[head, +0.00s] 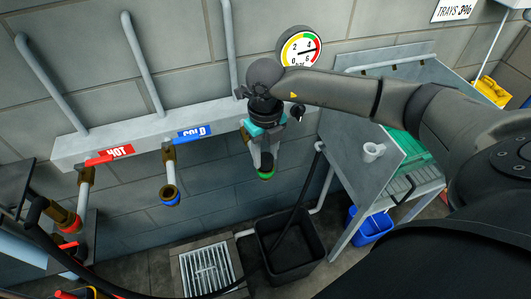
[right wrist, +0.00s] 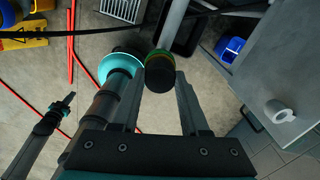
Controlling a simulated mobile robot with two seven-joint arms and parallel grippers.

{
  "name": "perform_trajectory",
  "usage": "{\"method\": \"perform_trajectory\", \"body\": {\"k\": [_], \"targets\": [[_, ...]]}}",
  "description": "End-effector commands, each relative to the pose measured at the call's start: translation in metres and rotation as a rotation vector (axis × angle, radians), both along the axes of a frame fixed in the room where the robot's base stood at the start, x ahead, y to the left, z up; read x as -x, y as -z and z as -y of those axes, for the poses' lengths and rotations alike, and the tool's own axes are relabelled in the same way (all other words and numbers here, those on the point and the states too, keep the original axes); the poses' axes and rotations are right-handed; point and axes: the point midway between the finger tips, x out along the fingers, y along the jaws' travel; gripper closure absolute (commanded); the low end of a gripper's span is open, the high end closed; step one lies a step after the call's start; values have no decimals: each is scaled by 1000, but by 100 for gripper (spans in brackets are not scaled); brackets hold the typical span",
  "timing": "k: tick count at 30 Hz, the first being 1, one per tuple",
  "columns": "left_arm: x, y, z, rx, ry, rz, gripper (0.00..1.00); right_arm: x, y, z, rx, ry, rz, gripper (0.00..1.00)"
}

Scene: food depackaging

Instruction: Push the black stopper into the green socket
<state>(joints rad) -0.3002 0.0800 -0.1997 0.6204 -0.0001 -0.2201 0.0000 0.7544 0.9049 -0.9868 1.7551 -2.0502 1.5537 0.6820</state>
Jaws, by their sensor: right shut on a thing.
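My right gripper (head: 265,162) reaches down in front of the wall pipes in the head view, its fingertips at the green-ringed socket (head: 266,175). In the right wrist view my right gripper (right wrist: 162,84) has its fingers on both sides of the round black stopper (right wrist: 160,77) and is shut on it. The green rim of the socket (right wrist: 158,54) shows directly behind the stopper, in line with it. I cannot tell how deep the stopper sits.
A black bin (head: 292,243) and a floor grate (head: 208,268) lie below.

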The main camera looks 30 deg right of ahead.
Motion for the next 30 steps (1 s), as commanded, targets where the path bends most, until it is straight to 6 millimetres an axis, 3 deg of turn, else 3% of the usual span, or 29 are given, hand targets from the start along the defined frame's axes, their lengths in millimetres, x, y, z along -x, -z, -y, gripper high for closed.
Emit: {"method": "perform_trajectory", "body": {"k": [7, 8, 17, 26, 30], "targets": [[0, 3, 0, 0, 0, 0, 100, 0, 3, 0, 0, 0, 0, 100], [0, 3, 0, 0, 0, 0, 100, 0, 3, 0, 0, 0, 0, 54], [0, 3, 0, 0, 0, 0, 100, 0, 3, 0, 0, 0, 0, 21], [0, 3, 0, 1, 0, 0, 100, 0, 1, 0, 0, 0, 1, 20], [0, 4, 0, 1, 0, 0, 100, -1, -14, 0, -1, 0, 3, 20]]}}
